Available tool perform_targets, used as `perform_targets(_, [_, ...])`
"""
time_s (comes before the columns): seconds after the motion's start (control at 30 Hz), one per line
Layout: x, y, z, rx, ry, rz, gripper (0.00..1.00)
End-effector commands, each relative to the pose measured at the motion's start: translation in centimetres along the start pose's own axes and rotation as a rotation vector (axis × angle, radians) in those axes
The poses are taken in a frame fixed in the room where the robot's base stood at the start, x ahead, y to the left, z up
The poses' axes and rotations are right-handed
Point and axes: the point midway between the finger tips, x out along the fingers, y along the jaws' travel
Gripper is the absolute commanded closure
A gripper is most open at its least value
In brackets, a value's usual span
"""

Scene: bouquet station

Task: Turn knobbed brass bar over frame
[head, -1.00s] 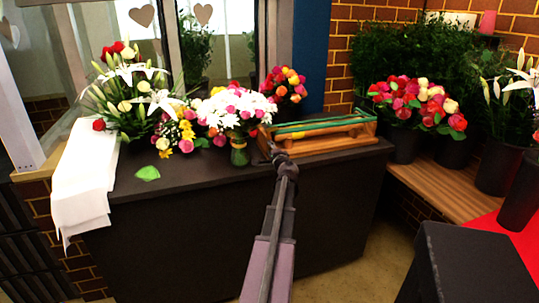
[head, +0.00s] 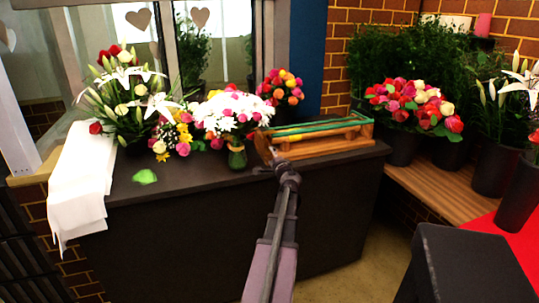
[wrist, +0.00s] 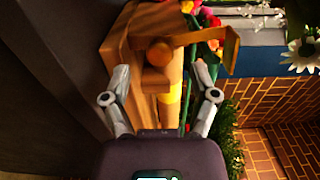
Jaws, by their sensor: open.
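The wooden frame (head: 325,148) stands at the right end of the dark counter, with green lengths along its top. In the wrist view, the near end of the frame (wrist: 116,45) fills the upper middle. A round brass-coloured knob (wrist: 160,52) shows there, with a golden bar-like piece (wrist: 195,37) running right from it; I cannot tell whether they are one part. My gripper (wrist: 162,73) is open, its fingers either side of the space just below the knob, with nothing clearly held. In the head view, my gripper (head: 275,160) is at the frame's left end, and hides part of it.
Flower bunches (head: 235,112) and a small green vase (head: 237,157) stand left of the frame. A green leaf-like piece (head: 145,176) and white cloth (head: 82,185) lie on the counter (head: 200,180). A brick wall (head: 338,65) stands behind.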

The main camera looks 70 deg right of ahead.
Motion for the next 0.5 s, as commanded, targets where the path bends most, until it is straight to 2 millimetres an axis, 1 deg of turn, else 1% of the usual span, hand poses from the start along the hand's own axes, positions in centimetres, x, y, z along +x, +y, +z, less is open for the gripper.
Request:
perform_targets(0.03, [-0.9,0.0,0.1,0.000,0.001,0.000,0.24])
perform_targets(0.2, [-2.6,0.0,0.1,0.000,0.000,0.000,0.24])
perform_targets(0.33, [-3.3,0.0,0.0,0.000,0.000,0.000,0.24])
perform_targets(0.5, [-3.6,0.0,-0.1,0.000,0.000,0.000,0.24])
